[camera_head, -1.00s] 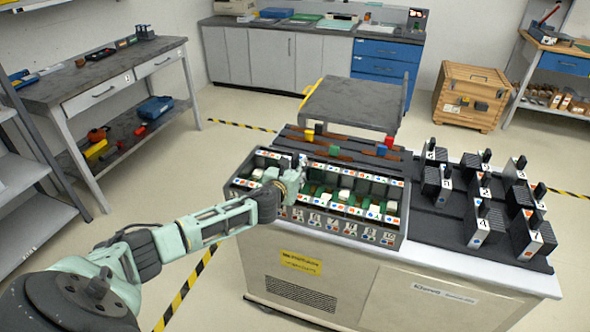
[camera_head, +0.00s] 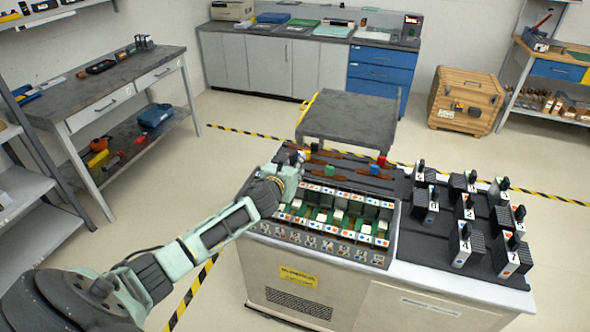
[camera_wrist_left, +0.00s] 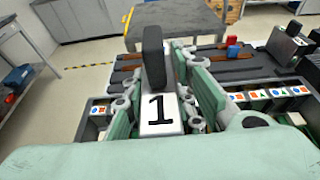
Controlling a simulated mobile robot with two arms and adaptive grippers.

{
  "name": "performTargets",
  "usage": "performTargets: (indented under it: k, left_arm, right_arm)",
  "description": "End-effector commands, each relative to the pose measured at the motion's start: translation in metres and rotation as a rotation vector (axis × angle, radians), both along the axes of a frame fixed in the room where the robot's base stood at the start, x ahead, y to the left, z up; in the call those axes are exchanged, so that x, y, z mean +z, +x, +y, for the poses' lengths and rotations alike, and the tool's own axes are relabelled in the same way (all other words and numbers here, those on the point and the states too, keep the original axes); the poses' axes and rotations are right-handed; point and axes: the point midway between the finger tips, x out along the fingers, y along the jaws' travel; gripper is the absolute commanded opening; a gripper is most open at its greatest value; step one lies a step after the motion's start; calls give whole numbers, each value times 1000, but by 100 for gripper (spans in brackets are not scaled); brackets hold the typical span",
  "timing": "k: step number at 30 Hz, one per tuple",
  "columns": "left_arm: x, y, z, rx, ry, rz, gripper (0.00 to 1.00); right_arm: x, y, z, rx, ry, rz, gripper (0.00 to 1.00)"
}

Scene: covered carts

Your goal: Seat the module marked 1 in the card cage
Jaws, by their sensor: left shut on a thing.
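The module marked 1 (camera_wrist_left: 160,112) shows in the left wrist view, with a white face, a black "1" and a dark upright handle (camera_wrist_left: 153,58). My left gripper (camera_wrist_left: 160,95) is shut on it, with green fingers on both sides. In the head view my left gripper (camera_head: 285,170) is over the back left part of the card cage (camera_head: 392,225), and hides most of the module. The cage has a row of slots with coloured symbol labels along front and back. I cannot tell whether the module's lower end is inside a slot. My right gripper is not in view.
Several other numbered modules (camera_head: 461,246) stand on a dark rack (camera_head: 425,240) at the right of the cart. Brown strips with a red block (camera_head: 381,161) and a blue block (camera_head: 375,169) lie behind the cage. A grey-topped cart (camera_head: 350,115) stands beyond.

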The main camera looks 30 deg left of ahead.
Motion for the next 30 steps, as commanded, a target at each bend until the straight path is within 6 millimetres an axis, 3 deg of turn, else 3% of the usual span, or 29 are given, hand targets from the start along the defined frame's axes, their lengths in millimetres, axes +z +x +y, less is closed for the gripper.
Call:
performTargets:
  k: [3, 17, 30]
  left_arm:
    - [9, -1, 1, 0, 2, -4, 0]
    - [11, 0, 2, 0, 3, -4, 0]
    - [-31, 0, 2, 1, 4, -4, 0]
  right_arm:
    - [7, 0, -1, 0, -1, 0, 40]
    - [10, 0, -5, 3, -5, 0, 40]
    - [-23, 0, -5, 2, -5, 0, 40]
